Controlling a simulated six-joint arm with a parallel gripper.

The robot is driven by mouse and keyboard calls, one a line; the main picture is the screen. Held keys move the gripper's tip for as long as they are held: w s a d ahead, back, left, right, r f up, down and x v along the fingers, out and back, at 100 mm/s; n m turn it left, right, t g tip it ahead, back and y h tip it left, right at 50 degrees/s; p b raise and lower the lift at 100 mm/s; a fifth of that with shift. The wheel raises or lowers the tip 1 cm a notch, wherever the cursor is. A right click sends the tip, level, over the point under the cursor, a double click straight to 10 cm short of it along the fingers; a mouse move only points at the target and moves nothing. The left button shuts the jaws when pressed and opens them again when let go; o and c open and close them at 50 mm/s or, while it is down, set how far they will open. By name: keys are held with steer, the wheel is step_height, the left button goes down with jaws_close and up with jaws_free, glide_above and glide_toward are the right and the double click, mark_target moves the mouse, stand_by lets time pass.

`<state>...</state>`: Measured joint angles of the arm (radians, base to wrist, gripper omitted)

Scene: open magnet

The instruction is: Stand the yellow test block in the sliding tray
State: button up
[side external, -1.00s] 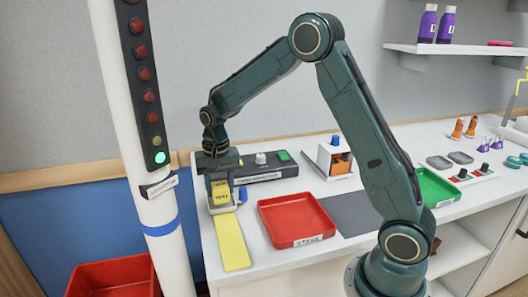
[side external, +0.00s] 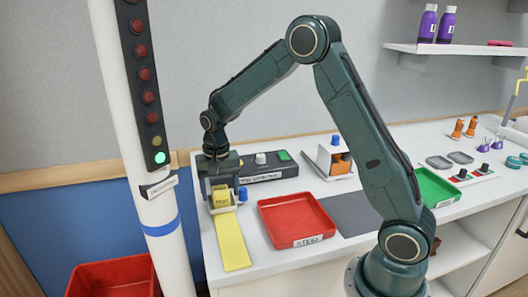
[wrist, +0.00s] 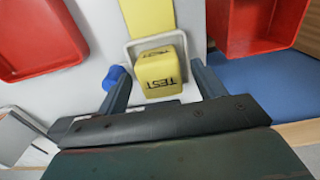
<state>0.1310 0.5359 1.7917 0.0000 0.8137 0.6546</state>
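The yellow test block (side external: 222,198) stands upright at the sliding tray, at the far end of the yellow strip. In the wrist view the block (wrist: 158,70) shows the word TEST and sits within the pale rim of the sliding tray (wrist: 129,52). My gripper (side external: 222,203) is low around the block. In the wrist view my gripper (wrist: 162,85) is open, with a gap between each finger and the block. In the side view the fingers partly hide the block and the tray.
A yellow strip (side external: 232,243) runs toward the front edge. A blue knob (side external: 242,194) is beside the tray. A red tray (side external: 297,222) lies to the right, and a dark control box (side external: 265,175) stands behind. A white post (side external: 130,130) rises at left.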

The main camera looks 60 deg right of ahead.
steer(key=shift+r, duration=0.1)
step_height(320, 180, up, 14)
stand_by(0.9)
stand_by(0.5)
steer(key=s+a+r+n+t, duration=0.2)
steer(key=s+r, duration=0.1)
steer(key=s, duration=0.4)
steer(key=s+a+r+n+t, duration=0.1)
steer(key=s+a+r+n, duration=0.2)
steer(key=s, duration=0.5)
steer(key=s+a+f+n+t, duration=0.1)
steer(key=s+n, duration=0.3)
steer(key=s, duration=0.8)
steer(key=shift+s+f+t, duration=0.4)
steer(key=shift+f+t, duration=0.3)
steer(key=shift+t, duration=0.1)
